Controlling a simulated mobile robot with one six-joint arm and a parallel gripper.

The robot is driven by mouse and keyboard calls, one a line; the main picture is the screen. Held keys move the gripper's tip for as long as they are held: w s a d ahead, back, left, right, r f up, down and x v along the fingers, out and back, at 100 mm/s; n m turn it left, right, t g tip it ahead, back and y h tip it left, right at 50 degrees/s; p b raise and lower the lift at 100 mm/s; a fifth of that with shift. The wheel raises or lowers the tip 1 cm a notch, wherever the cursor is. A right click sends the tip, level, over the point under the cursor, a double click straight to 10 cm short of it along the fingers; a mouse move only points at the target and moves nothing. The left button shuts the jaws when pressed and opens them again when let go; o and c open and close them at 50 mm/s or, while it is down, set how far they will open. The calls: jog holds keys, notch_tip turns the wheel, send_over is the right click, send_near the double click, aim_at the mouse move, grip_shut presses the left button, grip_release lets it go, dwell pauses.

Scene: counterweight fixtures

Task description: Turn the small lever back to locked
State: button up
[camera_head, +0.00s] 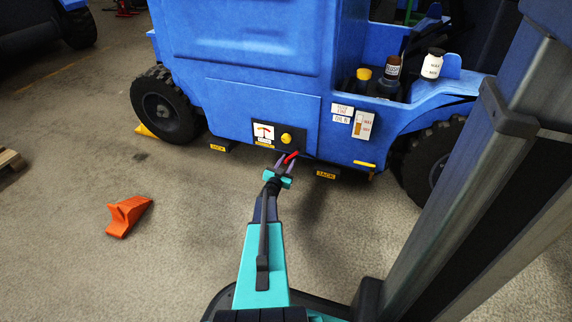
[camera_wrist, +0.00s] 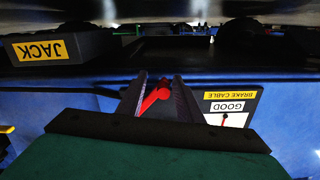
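The small red lever (camera_head: 291,157) is at the lower edge of the blue vehicle, below a dark panel, and slants up to the right in the head view. My gripper (camera_head: 283,168) is right at it. In the wrist view the red lever (camera_wrist: 154,98) lies between the two fingers of my gripper (camera_wrist: 157,95). The lever's base is partly hidden.
The panel has a brake cable gauge (camera_head: 263,132) and a yellow knob (camera_head: 286,139). Jack-labelled blocks (camera_head: 326,174) sit under the vehicle's edge. An orange wedge (camera_head: 127,215) lies on the floor at left. Bottles (camera_head: 432,64) stand on the vehicle. The floor at left is mostly clear.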

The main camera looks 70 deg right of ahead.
jog(key=shift+a, duration=0.1)
jog(key=a+p, duration=0.4)
jog(key=a, duration=0.9)
jog(key=shift+w+a+p, duration=0.15)
jog(key=shift+a+p, duration=0.15)
